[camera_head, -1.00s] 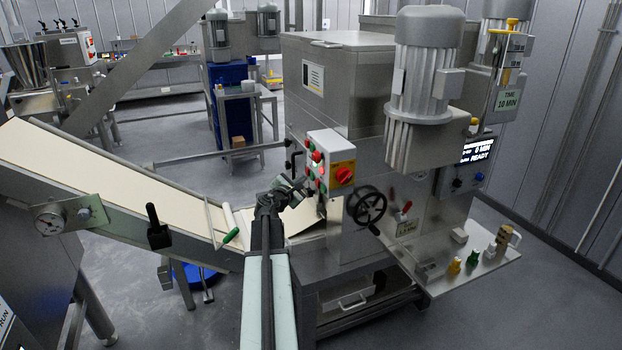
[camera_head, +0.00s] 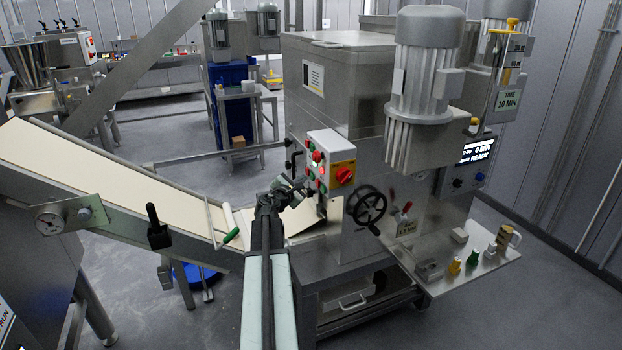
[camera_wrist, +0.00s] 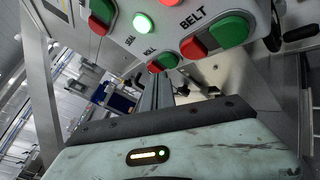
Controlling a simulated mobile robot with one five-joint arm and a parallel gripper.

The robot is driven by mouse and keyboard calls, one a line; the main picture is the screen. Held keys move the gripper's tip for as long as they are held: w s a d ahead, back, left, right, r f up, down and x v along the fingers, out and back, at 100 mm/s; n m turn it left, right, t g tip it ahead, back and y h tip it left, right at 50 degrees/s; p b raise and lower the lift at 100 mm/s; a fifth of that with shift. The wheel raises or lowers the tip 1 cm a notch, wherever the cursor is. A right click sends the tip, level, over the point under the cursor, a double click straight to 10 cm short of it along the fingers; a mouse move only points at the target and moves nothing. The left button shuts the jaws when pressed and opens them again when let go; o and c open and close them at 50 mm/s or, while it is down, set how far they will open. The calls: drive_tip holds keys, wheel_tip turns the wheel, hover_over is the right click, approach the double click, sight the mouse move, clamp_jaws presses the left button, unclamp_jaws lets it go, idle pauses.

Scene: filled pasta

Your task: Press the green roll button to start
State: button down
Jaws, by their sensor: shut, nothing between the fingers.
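The grey control box (camera_head: 343,146) on the machine has red and green buttons on its left face and a red rotary switch. In the wrist view, its panel shows a lit green button (camera_wrist: 143,22), a green button (camera_wrist: 230,31) by the BELT label, and a red button (camera_wrist: 193,47). My gripper (camera_head: 301,184) is shut and empty, close to the button face; contact cannot be told.
A black handwheel (camera_head: 368,206) is right of my gripper. The pale conveyor belt (camera_head: 110,175) slopes down from the left to the machine, with a green-handled bar (camera_head: 231,236) near its end. A shelf (camera_head: 470,270) at right holds small coloured parts. A display (camera_head: 477,150) reads READY.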

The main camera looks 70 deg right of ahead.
drive_tip(key=shift+s+d, duration=0.1)
drive_tip(key=shift+s+d, duration=0.15)
drive_tip(key=shift+s, duration=0.1)
drive_tip(key=shift+s+d, duration=0.3)
idle(0.7)
idle(0.3)
drive_tip(key=shift+w+a, duration=0.55)
drive_tip(key=shift+w, duration=0.05)
drive_tip(key=shift+w, duration=0.1)
drive_tip(key=w+a, duration=0.3)
drive_tip(key=shift+w+a, duration=0.1)
drive_tip(key=shift+w, duration=0.25)
idle(0.5)
